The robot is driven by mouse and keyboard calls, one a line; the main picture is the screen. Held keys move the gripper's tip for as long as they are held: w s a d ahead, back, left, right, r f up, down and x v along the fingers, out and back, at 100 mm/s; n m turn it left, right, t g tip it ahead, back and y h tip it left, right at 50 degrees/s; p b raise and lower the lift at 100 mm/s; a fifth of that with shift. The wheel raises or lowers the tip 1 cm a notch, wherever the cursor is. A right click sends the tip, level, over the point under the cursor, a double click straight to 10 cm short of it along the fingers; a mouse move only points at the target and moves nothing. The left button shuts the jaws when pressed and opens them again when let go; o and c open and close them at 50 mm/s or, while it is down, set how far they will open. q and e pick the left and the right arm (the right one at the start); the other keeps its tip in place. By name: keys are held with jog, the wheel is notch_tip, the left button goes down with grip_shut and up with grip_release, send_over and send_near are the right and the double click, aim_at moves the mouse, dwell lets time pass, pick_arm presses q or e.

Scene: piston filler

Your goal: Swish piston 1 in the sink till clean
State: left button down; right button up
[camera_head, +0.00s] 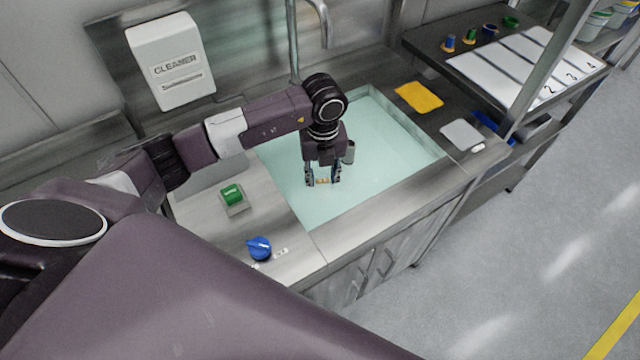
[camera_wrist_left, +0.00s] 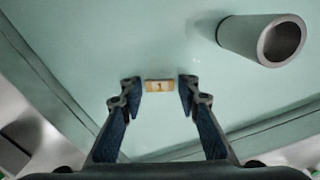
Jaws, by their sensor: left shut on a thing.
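My left gripper (camera_head: 322,180) points down over the sink (camera_head: 440,160), which holds pale green water. It is shut on piston 1. Only piston 1's small tan tag, marked 1, shows between the fingertips in the left wrist view (camera_wrist_left: 159,86); it is a small orange-tan spot in the head view (camera_head: 322,181). The rest of the piston cannot be made out. The left fingers (camera_wrist_left: 159,95) stand on either side of the tag. How clean the piston is cannot be told. My right gripper is not in view.
A hollow grey tube (camera_wrist_left: 262,40) stands close to the gripper, also seen in the head view (camera_head: 350,152). A tap (camera_head: 293,40) rises behind. A green button (camera_head: 232,194) and blue knob (camera_head: 259,248) are on the left counter. A yellow cloth (camera_head: 419,97) lies right.

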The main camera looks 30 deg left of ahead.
pick_arm(q)
jog(key=shift+w+a+b, duration=0.35)
jog(key=shift+w+a, duration=0.15)
jog(key=shift+a, duration=0.3)
jog(key=shift+w+a, duration=0.15)
jog(key=shift+a, duration=0.15)
jog(key=shift+d, duration=0.15)
jog(key=shift+s+d+p, duration=0.35)
jog(key=shift+s+d, duration=0.25)
jog(key=shift+d, duration=0.35)
jog(key=shift+a, duration=0.15)
jog(key=shift+w+a+b, duration=0.4)
jog(key=shift+w+a, duration=0.2)
jog(key=shift+a, duration=0.35)
jog(key=shift+d, duration=0.15)
jog(key=shift+s+d+p, duration=0.4)
jog(key=shift+s+d, duration=0.2)
jog(key=shift+d, duration=0.35)
